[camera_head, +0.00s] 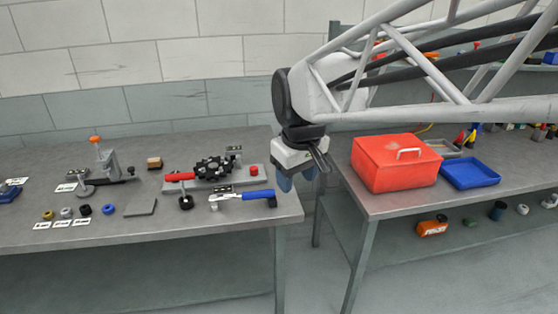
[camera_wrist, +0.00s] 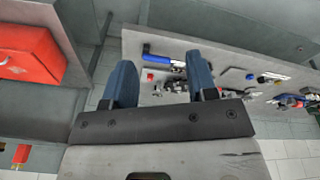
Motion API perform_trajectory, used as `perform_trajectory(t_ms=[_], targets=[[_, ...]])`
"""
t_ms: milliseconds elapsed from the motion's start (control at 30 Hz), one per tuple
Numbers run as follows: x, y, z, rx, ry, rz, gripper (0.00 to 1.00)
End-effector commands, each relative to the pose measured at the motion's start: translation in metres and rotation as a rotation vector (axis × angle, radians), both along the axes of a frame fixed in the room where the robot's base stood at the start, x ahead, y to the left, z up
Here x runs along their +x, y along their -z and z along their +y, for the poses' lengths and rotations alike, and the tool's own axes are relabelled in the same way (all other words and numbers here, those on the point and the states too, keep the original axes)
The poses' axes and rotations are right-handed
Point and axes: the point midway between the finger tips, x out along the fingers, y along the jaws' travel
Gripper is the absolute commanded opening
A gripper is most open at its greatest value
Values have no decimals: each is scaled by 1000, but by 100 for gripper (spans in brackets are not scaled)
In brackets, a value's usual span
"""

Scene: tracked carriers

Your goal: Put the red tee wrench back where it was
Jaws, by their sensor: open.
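My gripper (camera_head: 298,179) is open and empty, its two blue fingers pointing down over the gap between the two benches. In the wrist view its fingers (camera_wrist: 162,78) stand wide apart with nothing between them. No red tee wrench can be told for sure in either view. A red handle (camera_head: 180,176) lies on the left bench beside a black toothed part (camera_head: 213,168) on a grey plate, left of my gripper; whether it belongs to a tee wrench is unclear. A small red block (camera_head: 254,170) sits near the plate's right end.
The left bench (camera_head: 150,236) also holds a blue-handled tool (camera_head: 258,194), a clamp with an orange knob (camera_head: 104,165) and several small rings. The right bench (camera_head: 395,205) bears a red toolbox (camera_head: 396,167) and a blue tray (camera_head: 469,174).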

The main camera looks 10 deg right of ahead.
Motion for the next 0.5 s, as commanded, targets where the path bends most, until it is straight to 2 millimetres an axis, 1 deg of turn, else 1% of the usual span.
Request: perform_trajectory(t_ms=[33,300,400,500], targets=[[-15,3,-7,5,37,-7,52],[-85,25,-33,34,238,-36,52],[-107,34,-41,44,307,-46,52],[-125,42,-46,54,360,-53,52]])
